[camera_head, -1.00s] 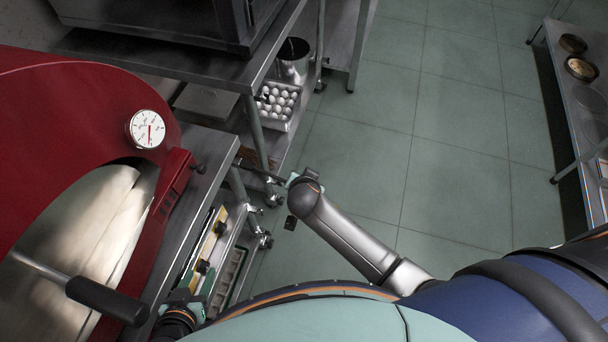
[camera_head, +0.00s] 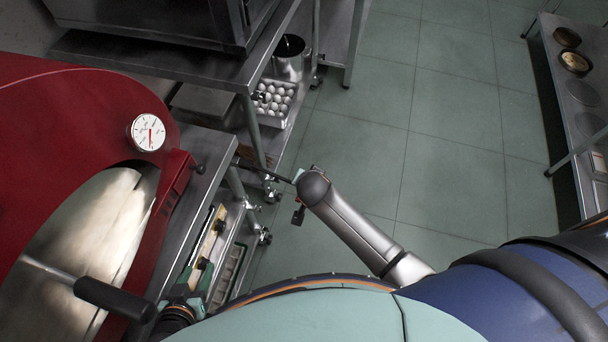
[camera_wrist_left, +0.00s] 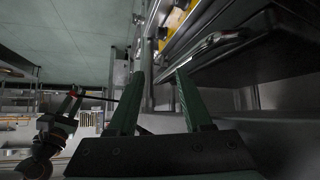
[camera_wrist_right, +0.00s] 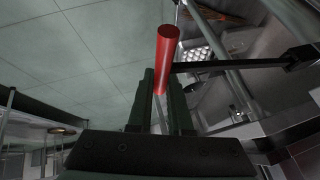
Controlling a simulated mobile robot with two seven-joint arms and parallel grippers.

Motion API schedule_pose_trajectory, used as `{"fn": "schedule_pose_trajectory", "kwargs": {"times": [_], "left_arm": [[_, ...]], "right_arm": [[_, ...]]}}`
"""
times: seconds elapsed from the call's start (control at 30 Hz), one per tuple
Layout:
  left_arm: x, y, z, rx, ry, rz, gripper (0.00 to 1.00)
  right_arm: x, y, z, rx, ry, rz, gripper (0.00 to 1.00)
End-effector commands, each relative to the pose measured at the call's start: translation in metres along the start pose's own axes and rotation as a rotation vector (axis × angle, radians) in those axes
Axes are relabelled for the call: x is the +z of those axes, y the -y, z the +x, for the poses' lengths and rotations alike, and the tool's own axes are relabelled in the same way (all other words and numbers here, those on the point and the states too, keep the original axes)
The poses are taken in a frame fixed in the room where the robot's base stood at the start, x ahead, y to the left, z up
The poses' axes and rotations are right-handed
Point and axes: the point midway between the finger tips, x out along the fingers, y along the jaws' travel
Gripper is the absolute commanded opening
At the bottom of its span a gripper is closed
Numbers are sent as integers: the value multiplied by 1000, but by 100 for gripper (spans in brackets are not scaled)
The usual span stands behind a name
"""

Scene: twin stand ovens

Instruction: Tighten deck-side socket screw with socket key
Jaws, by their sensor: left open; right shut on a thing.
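My right gripper (camera_wrist_right: 163,84) is shut on the red handle of the socket key (camera_wrist_right: 167,52). The key's long black shaft runs right from the handle in the right wrist view. In the head view the thin dark shaft (camera_head: 268,173) points left, toward the steel stand beside the red oven. The key also shows in the left wrist view (camera_wrist_left: 98,97), small at the left. My left gripper (camera_head: 192,290) is low at the left in the head view, by the stand's shelf. It is open and empty in the left wrist view (camera_wrist_left: 160,76). I cannot make out the socket screw.
The red oven (camera_head: 60,110) with a dial (camera_head: 147,132) fills the left; its black-handled lever (camera_head: 115,298) sticks out. Eggs in a tray (camera_head: 272,100) and a steel pot (camera_head: 289,62) sit on a low shelf. The tiled floor (camera_head: 440,120) is clear; another shelf (camera_head: 575,130) stands right.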

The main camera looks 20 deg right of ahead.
Motion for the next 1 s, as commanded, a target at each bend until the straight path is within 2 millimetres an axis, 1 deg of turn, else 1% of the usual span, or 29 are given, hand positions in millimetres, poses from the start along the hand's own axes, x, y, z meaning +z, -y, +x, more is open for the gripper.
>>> {"fn": "schedule_pose_trajectory", "kwargs": {"times": [0.7, 1.0], "left_arm": [[0, 0, 0, 0, 0, 0, 50], [0, 0, 0, 0, 0, 1, 50]], "right_arm": [[-8, -26, -6, -2, -2, 0, 0], [-9, -29, -7, -2, -2, 0, 0]]}}
